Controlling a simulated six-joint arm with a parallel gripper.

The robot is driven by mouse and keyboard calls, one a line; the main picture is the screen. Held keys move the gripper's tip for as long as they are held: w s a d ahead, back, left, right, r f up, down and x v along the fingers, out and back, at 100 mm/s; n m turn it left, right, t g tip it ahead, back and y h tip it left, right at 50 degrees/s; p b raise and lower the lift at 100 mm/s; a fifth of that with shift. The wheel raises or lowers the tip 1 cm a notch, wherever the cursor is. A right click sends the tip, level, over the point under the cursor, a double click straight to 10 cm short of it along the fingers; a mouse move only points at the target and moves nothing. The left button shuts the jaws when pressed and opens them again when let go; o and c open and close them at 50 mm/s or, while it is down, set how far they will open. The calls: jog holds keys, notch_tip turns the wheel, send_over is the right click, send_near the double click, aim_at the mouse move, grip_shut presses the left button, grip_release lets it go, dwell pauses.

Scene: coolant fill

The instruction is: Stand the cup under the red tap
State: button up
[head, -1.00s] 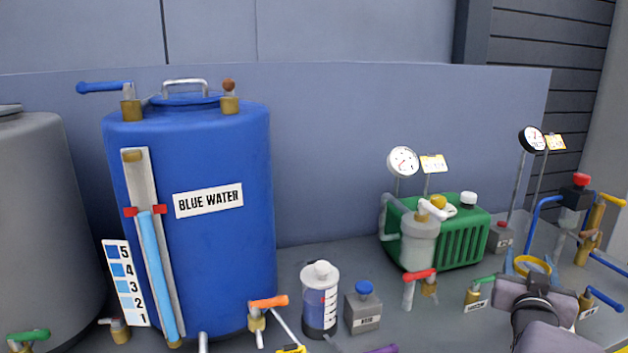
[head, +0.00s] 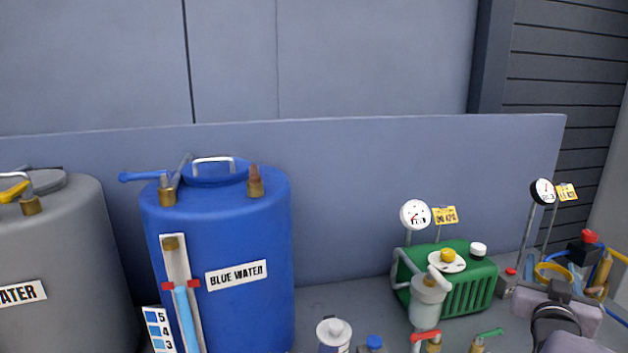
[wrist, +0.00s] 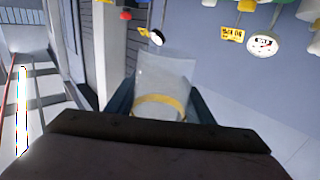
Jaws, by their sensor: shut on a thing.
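A clear cup with a yellow band (wrist: 165,75) sits between the jaws of my gripper (wrist: 160,102) in the wrist view. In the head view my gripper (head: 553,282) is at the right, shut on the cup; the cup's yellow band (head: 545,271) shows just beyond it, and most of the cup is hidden. The red tap (head: 425,335) is at the bottom of the head view, in front of the green machine and left of my gripper. Its spout and the place under it are cut off by the frame edge.
The green machine (head: 455,288) stands left of my gripper. A green-handled tap (head: 487,336) is close to the red one. Gauges on posts (head: 415,215) rise behind. The blue water tank (head: 225,305) and a white-capped bottle (head: 333,332) are farther left.

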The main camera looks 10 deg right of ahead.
jog(key=shift+f, duration=0.1)
dwell(0.3)
notch_tip(320, 180, down, 24)
jog(key=b, duration=2.4)
jog(key=shift+f+b, duration=0.95)
jog(key=shift+f, duration=3.8)
jog(key=shift+f+b, duration=0.25)
jog(key=shift+b, duration=0.05)
jog(key=o, duration=1.1)
jog(key=shift+c, duration=0.2)
jog(key=shift+r, duration=0.1)
